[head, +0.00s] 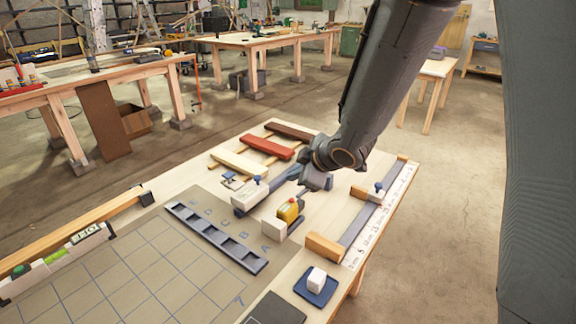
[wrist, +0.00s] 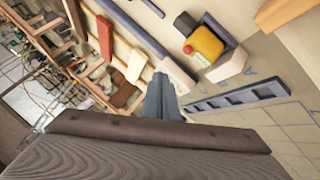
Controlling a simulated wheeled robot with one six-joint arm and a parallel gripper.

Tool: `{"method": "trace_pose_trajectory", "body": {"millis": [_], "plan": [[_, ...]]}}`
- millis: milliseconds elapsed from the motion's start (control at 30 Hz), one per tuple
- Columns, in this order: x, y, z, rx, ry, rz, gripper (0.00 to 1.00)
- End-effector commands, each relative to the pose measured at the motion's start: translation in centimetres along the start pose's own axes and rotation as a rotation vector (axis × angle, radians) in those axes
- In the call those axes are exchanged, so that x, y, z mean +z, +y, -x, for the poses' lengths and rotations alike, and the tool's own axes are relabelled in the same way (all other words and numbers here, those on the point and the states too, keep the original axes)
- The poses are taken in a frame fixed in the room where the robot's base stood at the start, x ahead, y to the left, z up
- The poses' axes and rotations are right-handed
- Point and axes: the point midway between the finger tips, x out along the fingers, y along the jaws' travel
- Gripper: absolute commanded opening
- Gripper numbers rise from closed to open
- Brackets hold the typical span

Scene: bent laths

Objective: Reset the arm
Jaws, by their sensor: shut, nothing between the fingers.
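My gripper (head: 317,181) hangs over the far part of the workbench (head: 190,188), apart from the laths. In the wrist view its fingers (wrist: 160,84) are together, with nothing between them. A cream lath (head: 240,164), a red lath (head: 267,147) and a dark brown lath (head: 290,132) lie side by side across wooden rails, left of my gripper. A yellow block with a red top (head: 289,210) stands below my gripper beside a white block (head: 275,229). A pale block (wrist: 177,74) shows just beside the fingers in the wrist view. My arm hides part of the bench behind it.
A slotted grey tray (head: 216,237) lies along the gridded mat (head: 150,265). At the right edge are a ruler strip (head: 382,215), a wooden block (head: 324,248) and a white cube on a blue pad (head: 317,278). Other workbenches (head: 265,40) stand beyond open floor.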

Motion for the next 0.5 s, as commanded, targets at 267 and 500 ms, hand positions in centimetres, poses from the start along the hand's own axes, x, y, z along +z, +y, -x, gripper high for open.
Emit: {"method": "trace_pose_trajectory", "body": {"millis": [267,500], "plan": [[7.4,-0.2,4.7,0.053,-0.256,-0.343,0.0],[15.0,-7.6,13.5,0.051,-0.606,-0.964,0.0]]}}
